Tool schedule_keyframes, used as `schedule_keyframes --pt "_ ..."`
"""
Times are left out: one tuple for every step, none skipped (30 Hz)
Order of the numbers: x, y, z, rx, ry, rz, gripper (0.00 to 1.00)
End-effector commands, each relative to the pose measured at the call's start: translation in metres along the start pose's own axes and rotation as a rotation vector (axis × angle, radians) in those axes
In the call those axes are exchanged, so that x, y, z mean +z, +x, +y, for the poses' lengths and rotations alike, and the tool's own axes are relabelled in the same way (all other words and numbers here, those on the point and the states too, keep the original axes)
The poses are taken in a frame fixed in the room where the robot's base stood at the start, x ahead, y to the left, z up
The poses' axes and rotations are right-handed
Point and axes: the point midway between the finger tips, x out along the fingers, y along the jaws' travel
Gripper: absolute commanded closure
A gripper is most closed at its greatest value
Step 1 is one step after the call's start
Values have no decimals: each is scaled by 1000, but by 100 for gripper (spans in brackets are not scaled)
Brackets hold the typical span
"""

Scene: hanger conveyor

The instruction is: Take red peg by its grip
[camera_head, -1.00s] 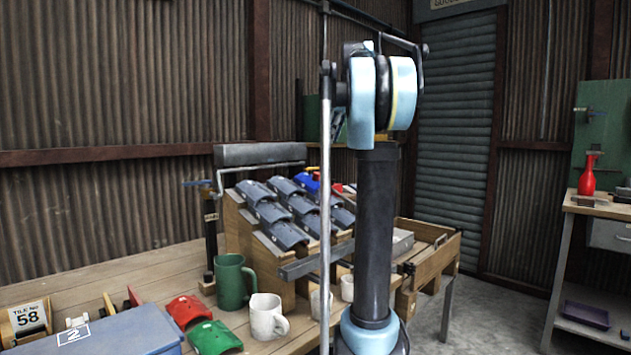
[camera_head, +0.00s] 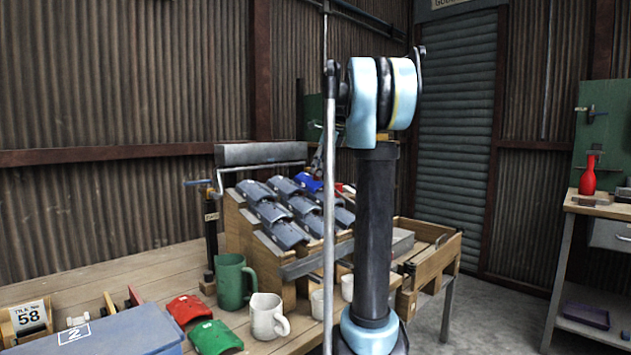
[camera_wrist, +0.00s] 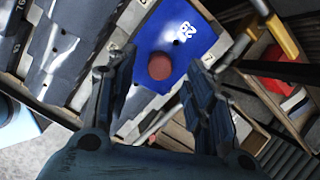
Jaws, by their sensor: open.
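In the wrist view a round, dull red end (camera_wrist: 161,66) shows between my fingers, in front of a blue tile (camera_wrist: 180,38) with white marks. It looks like the red peg seen end-on; its grip and length cannot be made out. My gripper (camera_wrist: 155,70) is open, one finger on each side of the red end, with gaps on both sides. How far the fingertips are from it in depth is unclear. In the head view the blue tile (camera_head: 309,182) lies at the rack's top right; my gripper is small there, partly hidden by my arm, and the peg cannot be picked out.
Grey tiles (camera_head: 270,212) fill the sloped wooden rack beside the blue one. Mugs (camera_head: 267,316) and red and green tiles (camera_head: 215,338) stand in front on the bench.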

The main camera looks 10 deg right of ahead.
Motion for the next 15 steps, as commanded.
schedule_keyframes --pt "1 8 -1 0 -1 0 52" --pt "1 11 -1 0 -1 0 52" --pt "0 16 -1 0 0 0 52" --pt "0 18 -1 0 0 0 52" --pt "0 21 -1 0 0 0 52" --pt "0 23 -1 0 1 0 52" --pt "0 24 -1 0 1 0 52" --pt "0 25 -1 0 1 0 52" --pt "0 26 -1 0 1 0 52" --pt "0 26 0 0 1 0 52" --pt "0 26 0 0 1 0 52" --pt "0 26 0 0 1 0 52" --pt "0 26 0 0 1 0 52" --pt "0 26 0 0 1 0 52" --pt "0 26 -1 0 1 0 57"
